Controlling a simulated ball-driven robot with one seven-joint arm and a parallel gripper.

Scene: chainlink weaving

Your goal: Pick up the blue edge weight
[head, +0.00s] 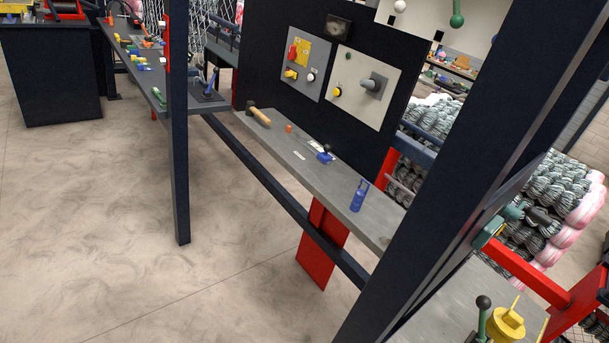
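A blue upright piece with a loop-like top (359,196) stands on the grey shelf (335,190), towards its near right end. It looks like the blue edge weight, but it is small in the picture. Another small blue piece with a dark knob (325,157) lies farther back on the same shelf, so I cannot be fully sure which is the weight. My gripper does not show in this view.
A wood-handled hammer (258,115) and a small orange piece (289,128) lie farther along the shelf. Dark posts (179,130) and (450,150) stand in front. A control panel (361,88) rises behind. Open floor (110,210) lies left.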

